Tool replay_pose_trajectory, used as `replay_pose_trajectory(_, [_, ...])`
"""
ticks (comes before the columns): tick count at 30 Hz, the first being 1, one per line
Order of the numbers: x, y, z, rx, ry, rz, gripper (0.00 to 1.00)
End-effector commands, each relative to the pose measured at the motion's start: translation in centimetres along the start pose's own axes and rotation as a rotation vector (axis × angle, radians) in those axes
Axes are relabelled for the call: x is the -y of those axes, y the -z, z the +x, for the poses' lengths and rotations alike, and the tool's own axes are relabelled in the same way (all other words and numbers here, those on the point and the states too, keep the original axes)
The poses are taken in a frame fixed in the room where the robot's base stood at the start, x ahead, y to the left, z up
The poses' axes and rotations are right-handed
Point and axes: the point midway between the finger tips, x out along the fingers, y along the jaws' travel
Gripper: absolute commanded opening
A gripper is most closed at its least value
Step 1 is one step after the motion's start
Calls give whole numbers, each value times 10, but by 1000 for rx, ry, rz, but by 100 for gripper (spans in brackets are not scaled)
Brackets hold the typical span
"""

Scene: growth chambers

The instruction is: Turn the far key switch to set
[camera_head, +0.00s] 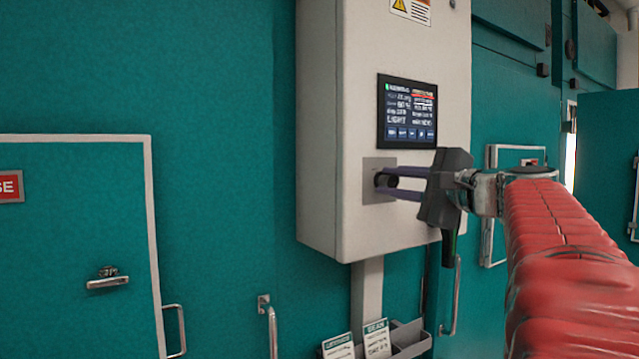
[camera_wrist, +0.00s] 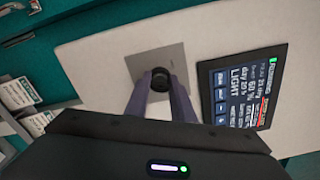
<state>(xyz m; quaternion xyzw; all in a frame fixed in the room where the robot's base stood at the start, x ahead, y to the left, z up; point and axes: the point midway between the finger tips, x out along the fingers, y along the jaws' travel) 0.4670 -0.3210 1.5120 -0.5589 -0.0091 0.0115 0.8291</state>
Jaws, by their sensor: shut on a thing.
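The key switch (camera_wrist: 160,78) is a round black knob on a square grey metal plate (camera_head: 370,170), set in the front of a white control box (camera_head: 335,120) below its screen. My gripper (camera_head: 382,184) reaches it from the right in the head view. In the wrist view its two purple fingers (camera_wrist: 160,88) are closed on the knob from both sides. The fingers cover part of the knob, and I cannot read any position marks on the plate.
A lit display screen (camera_head: 408,111) sits just above the plate, close to my gripper. Below the box, a grey holder (camera_head: 408,338) carries cards. A teal door (camera_head: 75,240) with a latch is at the left. Teal wall surrounds the box.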

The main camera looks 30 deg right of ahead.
Motion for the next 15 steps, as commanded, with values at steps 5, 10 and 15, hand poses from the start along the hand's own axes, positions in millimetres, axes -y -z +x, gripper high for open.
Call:
replay_pose_trajectory(5, [-3,6,0,-10,-4,98,0])
replay_pose_trajectory(10, [-4,7,0,-11,-4,146,0])
replay_pose_trajectory(15, [-4,7,0,-11,-5,160,0])
